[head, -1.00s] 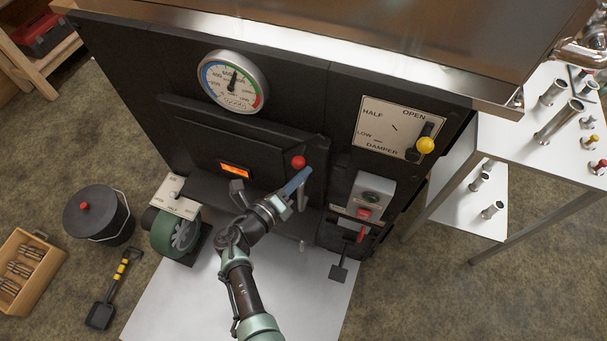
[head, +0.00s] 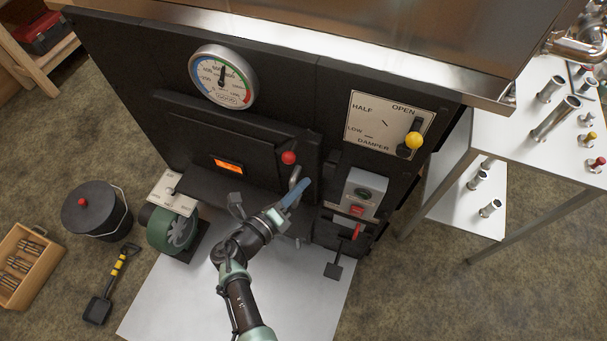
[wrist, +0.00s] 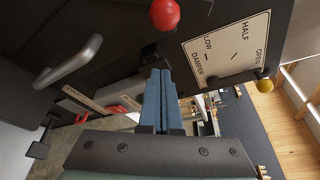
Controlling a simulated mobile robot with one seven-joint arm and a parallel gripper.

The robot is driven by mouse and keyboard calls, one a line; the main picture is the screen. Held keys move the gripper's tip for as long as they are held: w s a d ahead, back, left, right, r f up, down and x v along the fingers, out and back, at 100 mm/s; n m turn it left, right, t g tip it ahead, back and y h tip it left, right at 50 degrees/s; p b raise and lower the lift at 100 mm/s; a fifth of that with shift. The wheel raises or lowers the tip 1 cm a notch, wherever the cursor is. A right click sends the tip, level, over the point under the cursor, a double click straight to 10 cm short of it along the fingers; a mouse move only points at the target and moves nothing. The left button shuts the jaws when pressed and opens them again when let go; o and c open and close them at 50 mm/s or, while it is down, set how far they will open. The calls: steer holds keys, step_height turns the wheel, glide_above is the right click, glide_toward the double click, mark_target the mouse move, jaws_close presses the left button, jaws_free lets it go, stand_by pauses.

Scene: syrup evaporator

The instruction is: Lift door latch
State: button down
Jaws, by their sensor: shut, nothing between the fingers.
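The firebox door (head: 200,150) is dark and appears closed, with a glowing orange window. A red ball knob (head: 288,157), apparently the latch's end, sits near its right edge. A bare metal handle (head: 295,178) is just below it. My gripper (head: 305,182) has blue fingers, pressed together and empty. In the head view its tips lie just right of the metal handle and below the red knob. In the wrist view the shut fingers (wrist: 158,73) point below the red knob (wrist: 164,15), and the metal handle (wrist: 72,62) is to the left. I see no contact with either.
A damper plate (head: 388,125) with a yellow-knobbed lever and a switch box (head: 362,194) are right of the door. A green blower (head: 172,230) stands left of my arm. A black bucket (head: 95,212) and shovel (head: 108,290) are on the floor at left.

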steer(key=v, duration=0.8)
steer(key=shift+w+a, duration=0.15)
steer(key=shift+a, duration=0.05)
steer(key=shift+r, duration=0.1)
